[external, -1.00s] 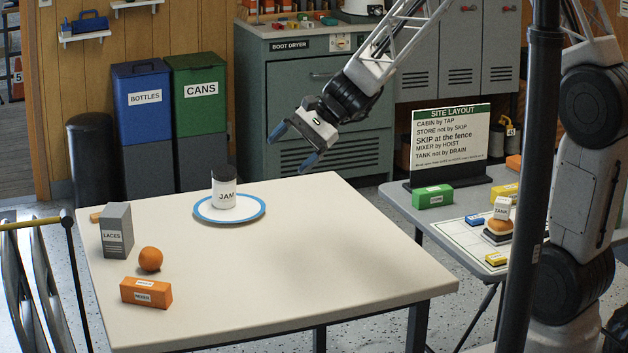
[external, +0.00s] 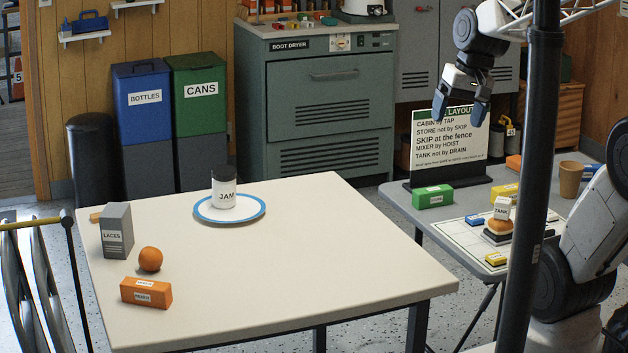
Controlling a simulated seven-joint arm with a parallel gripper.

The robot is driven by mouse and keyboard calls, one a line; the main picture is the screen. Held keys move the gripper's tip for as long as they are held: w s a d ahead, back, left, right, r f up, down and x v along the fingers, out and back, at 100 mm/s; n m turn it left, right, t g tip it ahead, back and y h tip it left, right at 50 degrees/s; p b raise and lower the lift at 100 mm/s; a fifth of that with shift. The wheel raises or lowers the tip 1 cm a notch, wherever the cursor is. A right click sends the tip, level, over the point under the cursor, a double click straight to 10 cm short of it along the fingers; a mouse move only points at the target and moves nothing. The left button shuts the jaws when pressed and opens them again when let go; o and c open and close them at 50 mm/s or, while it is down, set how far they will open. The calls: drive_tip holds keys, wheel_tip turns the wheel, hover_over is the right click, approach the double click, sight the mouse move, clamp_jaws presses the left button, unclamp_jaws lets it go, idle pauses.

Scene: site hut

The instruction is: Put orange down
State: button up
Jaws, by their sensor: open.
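An orange (external: 150,259) rests on the left part of the cream table (external: 300,265). It sits between a grey box labelled LACES (external: 117,231) and an orange block labelled MIXER (external: 146,292), close to both. My gripper (external: 461,108) is open and empty. It hangs in the air in front of the site layout sign (external: 446,150), above the grey side table and far to the right of the orange.
A jar labelled JAM (external: 224,190) stands on a blue-rimmed plate (external: 204,215) at the back of the cream table. The side table (external: 420,212) holds a green block (external: 432,197), a TANK stack (external: 500,222) and a brown cup (external: 570,179). A dark pole (external: 530,150) stands in front.

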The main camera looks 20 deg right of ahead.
drive_tip(key=s+d+n+h, duration=0.1)
drive_tip(key=s+d+h, duration=0.1)
drive_tip(key=s+d, duration=0.3)
drive_tip(key=shift+s+d+r+t, duration=0.2)
drive_tip(key=shift+d+r+t, duration=0.1)
drive_tip(key=shift+r+t, duration=0.1)
idle(1.0)
